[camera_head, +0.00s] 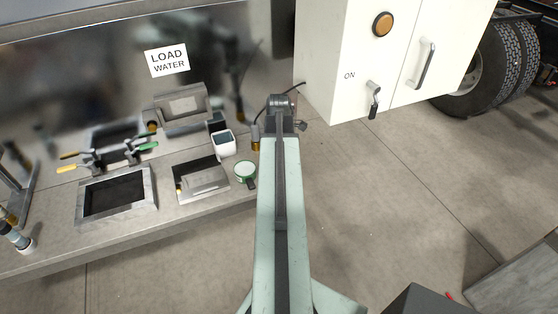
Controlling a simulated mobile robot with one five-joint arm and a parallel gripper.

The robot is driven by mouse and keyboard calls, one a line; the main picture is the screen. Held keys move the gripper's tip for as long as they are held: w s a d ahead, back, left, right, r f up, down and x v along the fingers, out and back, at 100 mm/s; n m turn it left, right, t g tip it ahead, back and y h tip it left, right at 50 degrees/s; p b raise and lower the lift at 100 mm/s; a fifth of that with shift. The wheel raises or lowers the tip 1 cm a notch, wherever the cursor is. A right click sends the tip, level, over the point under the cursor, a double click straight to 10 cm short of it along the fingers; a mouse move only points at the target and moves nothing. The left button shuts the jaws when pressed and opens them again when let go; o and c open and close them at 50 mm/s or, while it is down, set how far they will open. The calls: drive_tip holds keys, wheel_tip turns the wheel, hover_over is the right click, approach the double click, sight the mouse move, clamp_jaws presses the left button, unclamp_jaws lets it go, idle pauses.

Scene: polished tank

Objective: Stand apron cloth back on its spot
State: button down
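I cannot pick out an apron cloth in the head view. My pale green arm runs up the middle from the bottom edge. My gripper (284,108) is at its far end, near the right end of the grey counter (150,228). The gripper is small and seen from behind, so its fingers and anything between them cannot be made out. The arm hides part of the counter's right end and the floor beneath it.

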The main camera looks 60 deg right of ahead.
drive_tip(key=shift+f+b, duration=1.05)
idle(0.4)
drive_tip(key=shift+r, duration=0.1)
drive_tip(key=c, duration=1.1)
unclamp_jaws()
drive_tip(key=shift+o, duration=0.2)
wheel_tip(320, 180, up, 8)
drive_tip(key=p, duration=0.8)
drive_tip(key=shift+r, duration=0.1)
